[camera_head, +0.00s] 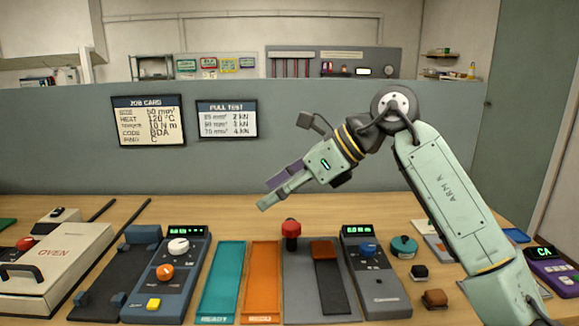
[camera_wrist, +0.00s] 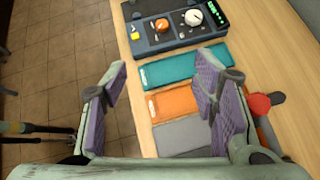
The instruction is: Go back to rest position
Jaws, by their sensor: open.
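My gripper (camera_head: 272,191) is in the air above the workbench (camera_head: 190,208), at the end of my raised arm, pointing down and to the left in the head view. In the wrist view my gripper (camera_wrist: 165,85) has its two purple-padded fingers wide apart with nothing between them. Beyond the fingers lie the teal tray (camera_wrist: 185,68) and the orange tray (camera_wrist: 172,102), both empty. The head view also shows the teal tray (camera_head: 222,280) and the orange tray (camera_head: 262,280). My gripper touches nothing on the bench.
A control box (camera_head: 170,275) with knobs and a meter unit (camera_head: 377,275) stand on the bench. A grey press plate (camera_head: 300,300) has a red knob (camera_head: 290,229). The oven box (camera_head: 55,265) is at left. A grey partition (camera_head: 300,155) rises behind. Small blocks lie at right.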

